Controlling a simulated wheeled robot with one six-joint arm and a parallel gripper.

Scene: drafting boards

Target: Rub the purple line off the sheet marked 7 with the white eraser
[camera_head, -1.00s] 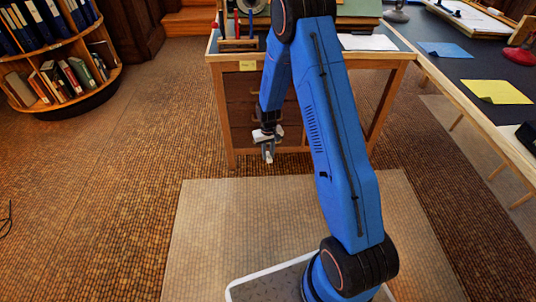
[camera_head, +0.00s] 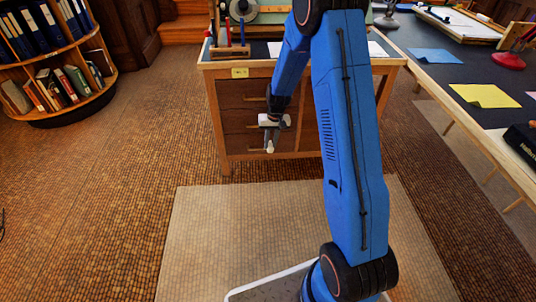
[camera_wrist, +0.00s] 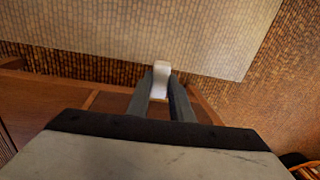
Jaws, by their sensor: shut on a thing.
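My gripper (camera_head: 270,140) is shut on the white eraser (camera_head: 270,148) and holds it in the air in front of the wooden desk's drawers. In the wrist view the eraser (camera_wrist: 161,74) stands out between the two fingertips, with the floor behind it. No sheet with a readable 7 and no purple line shows. A white sheet (camera_head: 377,50) on the desk is partly hidden behind my arm.
The wooden desk (camera_head: 232,157) bears a pen holder (camera_head: 232,53) and a yellow label (camera_head: 240,73). A long dark table (camera_head: 423,74) at right holds a blue sheet (camera_head: 436,55) and a yellow sheet (camera_head: 484,96). A round bookshelf (camera_head: 85,106) stands at left. Floor between is clear.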

